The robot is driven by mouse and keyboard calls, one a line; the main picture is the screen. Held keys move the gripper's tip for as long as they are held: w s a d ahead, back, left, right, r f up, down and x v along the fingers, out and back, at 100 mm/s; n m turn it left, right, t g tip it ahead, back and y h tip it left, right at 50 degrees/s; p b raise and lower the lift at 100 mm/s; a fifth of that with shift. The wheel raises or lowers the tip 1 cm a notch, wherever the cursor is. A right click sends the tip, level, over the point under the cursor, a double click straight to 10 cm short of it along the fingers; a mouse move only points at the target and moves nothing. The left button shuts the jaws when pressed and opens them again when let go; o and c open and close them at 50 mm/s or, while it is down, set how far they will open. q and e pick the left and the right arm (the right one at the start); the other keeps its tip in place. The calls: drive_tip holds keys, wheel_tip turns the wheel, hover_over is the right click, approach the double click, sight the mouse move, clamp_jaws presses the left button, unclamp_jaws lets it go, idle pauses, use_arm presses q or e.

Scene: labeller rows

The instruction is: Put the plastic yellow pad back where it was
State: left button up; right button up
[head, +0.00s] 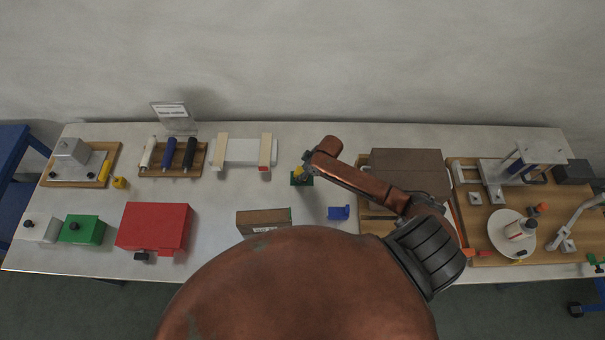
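My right arm reaches in from the right, and its gripper (306,165) points down over a small dark green block or holder (301,181) near the table's middle. A small yellow piece (298,171), which may be the yellow pad, shows at the fingertips, just above the green thing. The fingers are small and partly hidden by the wrist, so I cannot tell whether they grip it or whether it rests on the green thing. Another small yellow object (120,183) lies on the table at left. My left gripper is not in view.
A cardboard box (264,219) and a blue block (339,213) are near the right gripper. A red box (154,227) and a green box (83,230) stand front left. A wooden board with rollers (172,158) is behind. Bare table (215,205) lies left of the cardboard box.

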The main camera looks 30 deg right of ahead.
drive_tip(key=shift+f, duration=0.6)
drive_tip(key=o, duration=1.2)
drive_tip(key=shift+f, duration=0.15)
drive_tip(key=shift+c, duration=0.2)
drive_tip(key=v, duration=1.2)
drive_tip(key=shift+r, duration=0.2)
drive_tip(key=shift+w, duration=0.1)
